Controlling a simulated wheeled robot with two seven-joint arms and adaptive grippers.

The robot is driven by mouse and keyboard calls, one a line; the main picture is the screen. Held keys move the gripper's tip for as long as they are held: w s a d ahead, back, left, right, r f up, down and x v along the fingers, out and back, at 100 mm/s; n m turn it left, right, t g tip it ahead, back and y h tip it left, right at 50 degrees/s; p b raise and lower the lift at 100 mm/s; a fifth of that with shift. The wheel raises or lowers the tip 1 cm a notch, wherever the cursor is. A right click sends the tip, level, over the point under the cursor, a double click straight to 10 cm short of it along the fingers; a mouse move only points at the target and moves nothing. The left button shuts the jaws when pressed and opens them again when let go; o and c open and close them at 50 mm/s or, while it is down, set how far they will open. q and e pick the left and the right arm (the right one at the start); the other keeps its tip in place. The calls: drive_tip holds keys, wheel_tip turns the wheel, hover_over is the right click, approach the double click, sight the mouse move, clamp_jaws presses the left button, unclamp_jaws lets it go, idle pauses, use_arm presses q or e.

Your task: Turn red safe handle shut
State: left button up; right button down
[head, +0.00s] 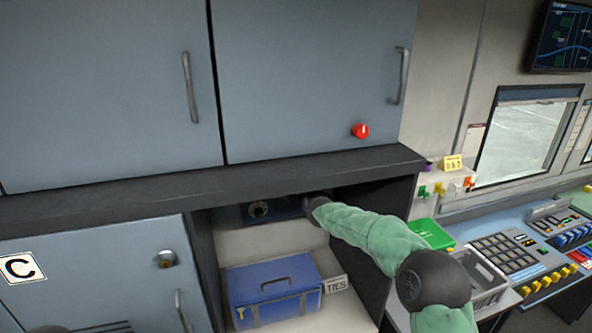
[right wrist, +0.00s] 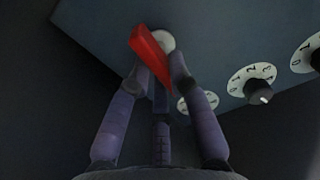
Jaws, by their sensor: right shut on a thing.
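The red safe handle (right wrist: 150,52) shows in the right wrist view, set on a pale round hub (right wrist: 164,40) on the blue-grey safe front (right wrist: 215,30). It lies tilted, its wide end up and to the left. My right gripper (right wrist: 157,68) is shut on the red handle, one finger on each side. In the head view the dark safe (head: 235,213) sits in the open bay under the ledge. My right gripper (head: 312,204) reaches its right part there and hides the handle. My left gripper is in neither view.
Numbered dials (right wrist: 258,90) sit right of the handle. A dark ledge (head: 130,195) overhangs the bay. A blue case (head: 272,290) stands below the safe. A red knob (head: 360,130) is on the upper cabinet door. A control desk (head: 505,250) stands at right.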

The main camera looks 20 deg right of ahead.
drive_tip(key=shift+a+f+n, duration=0.1)
drive_tip(key=shift+n, duration=0.5)
drive_tip(key=c, duration=1.1)
unclamp_jaws()
drive_tip(key=shift+c, duration=0.2)
drive_tip(key=s, duration=1.2)
drive_tip(key=shift+d, duration=0.2)
